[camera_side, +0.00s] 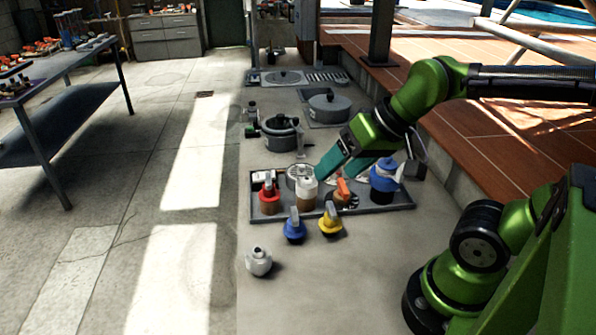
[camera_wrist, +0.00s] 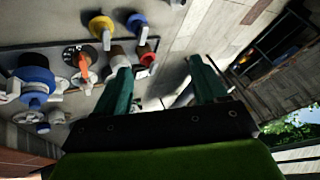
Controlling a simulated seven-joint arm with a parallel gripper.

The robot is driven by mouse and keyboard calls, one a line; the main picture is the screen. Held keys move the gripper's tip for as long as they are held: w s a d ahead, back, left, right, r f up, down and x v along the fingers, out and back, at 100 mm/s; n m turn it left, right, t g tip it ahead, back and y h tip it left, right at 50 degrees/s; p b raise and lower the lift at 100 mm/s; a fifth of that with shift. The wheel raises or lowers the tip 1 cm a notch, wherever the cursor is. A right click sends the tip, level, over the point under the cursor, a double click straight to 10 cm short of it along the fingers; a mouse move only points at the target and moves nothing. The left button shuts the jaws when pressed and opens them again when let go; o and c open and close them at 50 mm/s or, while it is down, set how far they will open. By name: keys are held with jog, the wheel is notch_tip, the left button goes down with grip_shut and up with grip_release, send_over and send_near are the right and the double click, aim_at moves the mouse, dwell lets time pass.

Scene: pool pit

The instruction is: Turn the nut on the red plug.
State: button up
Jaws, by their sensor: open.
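The red plug (camera_side: 268,198) stands upright at the left end of a dark tray (camera_side: 400,205), with a narrow upright red part on top. I cannot make out a separate nut on it. In the wrist view the red plug (camera_wrist: 148,56) shows beyond my left-hand finger, toward the gap between the fingers. My gripper (camera_side: 337,172) has two teal fingers, spread apart and empty, reaching down over the tray to the right of the red plug. In the wrist view my gripper (camera_wrist: 160,72) has a wide gap between its fingertips. I see no contact with the plug.
A white-and-tan plug (camera_side: 307,193) stands between the red plug and an orange-topped one (camera_side: 342,192). A large blue plug (camera_side: 384,183) is at the right. Blue (camera_side: 294,226) and yellow (camera_side: 330,221) plugs stand in front. Pots (camera_side: 281,134) stand behind.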

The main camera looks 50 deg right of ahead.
jog(key=w+n, duration=0.1)
jog(key=w, duration=0.1)
jog(key=w+n+g, duration=0.1)
jog(key=w, duration=0.2)
jog(key=w+d+n+g+h, duration=0.1)
jog(key=w, duration=0.1)
jog(key=shift+w+d+r, duration=0.1)
jog(key=shift+w+r, duration=0.2)
jog(key=c, duration=0.5)
jog(key=r+n+g+h, duration=0.1)
jog(key=n+g, duration=0.4)
jog(key=n, duration=2.3)
send_over(268, 179)
notch_tip(268, 179, down, 16)
jog(key=shift+d+f, duration=0.1)
grip_shut()
